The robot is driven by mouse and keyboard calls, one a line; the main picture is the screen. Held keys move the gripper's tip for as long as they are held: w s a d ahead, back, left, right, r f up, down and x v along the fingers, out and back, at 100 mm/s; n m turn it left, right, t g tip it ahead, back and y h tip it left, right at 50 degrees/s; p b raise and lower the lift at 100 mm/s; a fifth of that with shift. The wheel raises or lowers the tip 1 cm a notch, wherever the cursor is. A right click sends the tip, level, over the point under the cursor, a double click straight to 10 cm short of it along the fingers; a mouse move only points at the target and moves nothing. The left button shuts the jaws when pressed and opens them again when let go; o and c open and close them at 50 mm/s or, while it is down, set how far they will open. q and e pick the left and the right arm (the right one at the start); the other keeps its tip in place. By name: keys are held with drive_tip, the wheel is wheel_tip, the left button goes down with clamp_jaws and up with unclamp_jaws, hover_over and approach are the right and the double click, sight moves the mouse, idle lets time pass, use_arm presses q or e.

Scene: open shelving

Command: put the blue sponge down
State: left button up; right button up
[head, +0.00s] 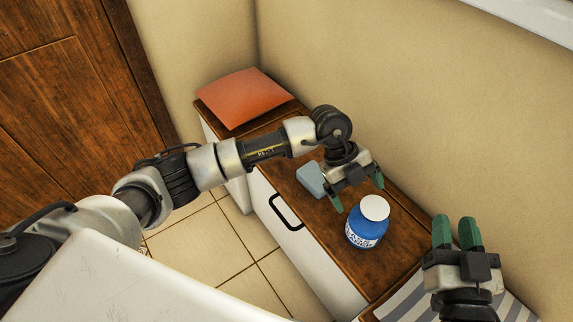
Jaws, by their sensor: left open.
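The blue sponge (311,179), a pale blue block, lies on the brown wooden top of the cabinet. My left gripper (357,194) is over the cabinet top, just right of the sponge. Its green fingers are spread apart with nothing between them. Part of the sponge's right side is close to or behind the gripper body, so I cannot tell whether they touch. My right gripper (456,232) is at the lower right, pointing up in the picture, with its green fingers close together and nothing seen between them.
A blue bottle with a white cap (367,228) stands just below my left gripper. An orange cushion (244,97) lies at the cabinet's far end. A grey and white striped cloth (408,300) is at the near end. The cabinet (384,265) stands along the wall.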

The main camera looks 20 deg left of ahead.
use_arm(q)
drive_tip(key=s+d+r+h, duration=0.1)
drive_tip(key=s+d+m+g+h, duration=0.1)
drive_tip(key=s+d+h, duration=0.1)
drive_tip(key=s+d+r+h, duration=0.1)
drive_tip(key=s+d, duration=0.1)
drive_tip(key=shift+d+r, duration=0.2)
drive_tip(key=shift+r, duration=0.15)
wheel_tip(320, 180, up, 4)
drive_tip(key=s+d+m+h, duration=0.1)
drive_tip(key=s+d+h, duration=0.1)
drive_tip(key=s+h, duration=0.15)
wheel_tip(320, 180, up, 10)
drive_tip(key=n+t+h, duration=0.5)
drive_tip(key=t+h, duration=0.2)
drive_tip(key=h, duration=0.3)
hover_over(377, 219)
drive_tip(key=s, duration=0.4)
drive_tip(key=w+a+r+n+t+y, duration=0.2)
drive_tip(key=a+n+t+y, duration=0.5)
drive_tip(key=n+t, duration=0.6)
drive_tip(key=s+a+f+n+t+y, duration=0.1)
drive_tip(key=s+a+f+n+y, duration=0.2)
drive_tip(key=a+f+n+y, duration=0.4)
drive_tip(key=a+n+y, duration=0.2)
drive_tip(key=a+y, duration=0.3)
drive_tip(key=shift+a+f+t, duration=0.2)
drive_tip(key=shift+t, duration=0.2)
drive_tip(key=shift+s, duration=0.1)
